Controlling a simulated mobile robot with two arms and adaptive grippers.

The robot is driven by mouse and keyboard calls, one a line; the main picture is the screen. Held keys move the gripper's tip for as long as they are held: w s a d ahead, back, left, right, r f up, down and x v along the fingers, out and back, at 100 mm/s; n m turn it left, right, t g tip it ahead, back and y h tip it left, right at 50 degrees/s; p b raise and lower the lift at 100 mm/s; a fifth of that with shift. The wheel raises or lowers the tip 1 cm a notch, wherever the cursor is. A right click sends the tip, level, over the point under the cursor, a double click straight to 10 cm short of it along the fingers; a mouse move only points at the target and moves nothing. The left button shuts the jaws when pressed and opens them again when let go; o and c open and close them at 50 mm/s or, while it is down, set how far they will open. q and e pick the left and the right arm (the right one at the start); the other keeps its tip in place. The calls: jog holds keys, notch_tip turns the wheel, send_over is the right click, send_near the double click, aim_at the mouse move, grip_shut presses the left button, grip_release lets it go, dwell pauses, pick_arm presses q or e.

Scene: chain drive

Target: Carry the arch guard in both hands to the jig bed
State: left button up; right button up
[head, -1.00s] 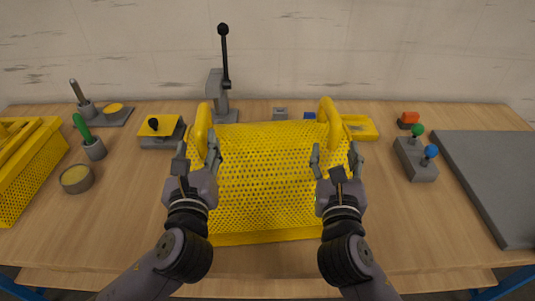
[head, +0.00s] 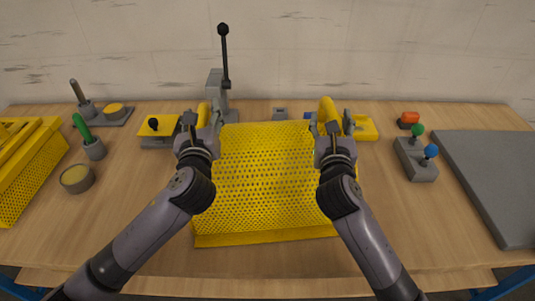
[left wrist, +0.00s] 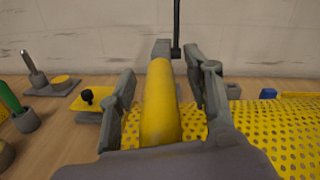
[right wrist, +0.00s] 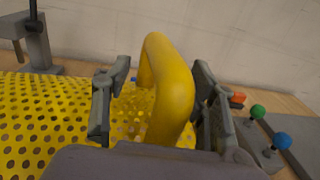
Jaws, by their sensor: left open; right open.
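The arch guard (head: 265,180) is a yellow perforated sheet on the table in front of me, with a thick yellow handle at each side. My left gripper (head: 202,118) is open, with its fingers on either side of the left handle, which fills the middle of the left wrist view (left wrist: 160,105). My right gripper (head: 332,122) is open around the right handle, which stands between its fingers in the right wrist view (right wrist: 172,90). Neither gripper visibly closes on its handle. The jig bed is probably the flat grey plate (head: 495,180) at the right.
A grey lever press (head: 217,85) stands behind the guard. A yellow perforated bin (head: 35,165) is at the far left, near a round pot (head: 77,179) and a green-handled tool (head: 83,128). A grey box with green and blue knobs (head: 415,160) stands between the guard and the plate.

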pick_arm(q)
jog(key=shift+c, duration=0.2)
pick_arm(e)
jog(key=shift+c, duration=0.3)
pick_arm(q)
jog(key=shift+d, duration=0.1)
grip_shut()
pick_arm(e)
jog(key=c, duration=1.2)
grip_shut()
